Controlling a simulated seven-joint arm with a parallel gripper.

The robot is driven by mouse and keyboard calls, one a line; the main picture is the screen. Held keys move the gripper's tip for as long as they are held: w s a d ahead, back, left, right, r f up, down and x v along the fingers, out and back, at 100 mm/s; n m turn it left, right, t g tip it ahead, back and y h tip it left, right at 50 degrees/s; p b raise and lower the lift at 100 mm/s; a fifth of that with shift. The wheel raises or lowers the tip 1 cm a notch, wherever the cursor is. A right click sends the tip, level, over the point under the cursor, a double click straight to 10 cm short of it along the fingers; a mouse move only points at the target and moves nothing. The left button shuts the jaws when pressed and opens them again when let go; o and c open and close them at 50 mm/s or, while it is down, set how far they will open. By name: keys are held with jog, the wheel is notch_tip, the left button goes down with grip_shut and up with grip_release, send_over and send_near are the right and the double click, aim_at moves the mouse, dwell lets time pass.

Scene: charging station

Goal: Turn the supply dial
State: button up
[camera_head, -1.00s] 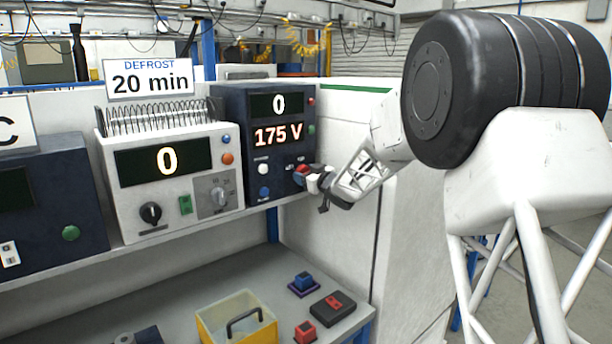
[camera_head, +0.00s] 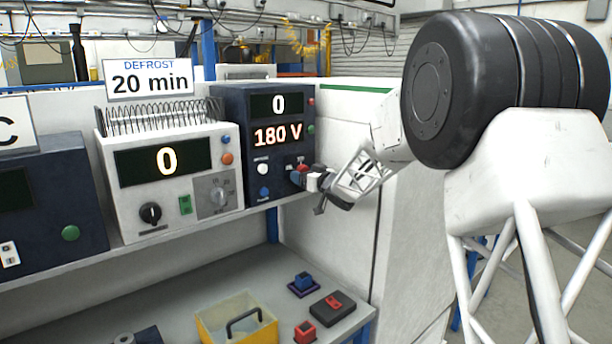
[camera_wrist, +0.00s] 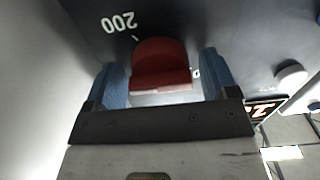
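The supply unit (camera_head: 250,112) is a dark blue box at the right end of the shelf, with displays reading 0 and 180 V. Its red dial (camera_wrist: 160,65) sits between the two blue finger pads of my gripper (camera_wrist: 162,82) in the wrist view. The "200" mark (camera_wrist: 118,22) is on the panel just beyond the dial. In the head view my gripper (camera_head: 302,180) is at the unit's lower right and partly hides the dial.
A white unit (camera_head: 170,205) with a 0 display, a black knob and a coil on top stands left of the supply. A "DEFROST 20 min" sign (camera_head: 150,78) stands behind it. On the lower bench are a yellow bin (camera_head: 205,325) and small red and blue blocks.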

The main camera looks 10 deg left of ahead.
jog(key=shift+s+d, duration=0.1)
dwell(0.3)
jog(key=shift+v, duration=3.8)
jog(key=shift+r, duration=0.15)
jog(key=n, duration=0.5)
jog(key=shift+s+r, duration=0.1)
jog(key=shift+s, duration=0.1)
jog(key=shift+x, duration=3.85)
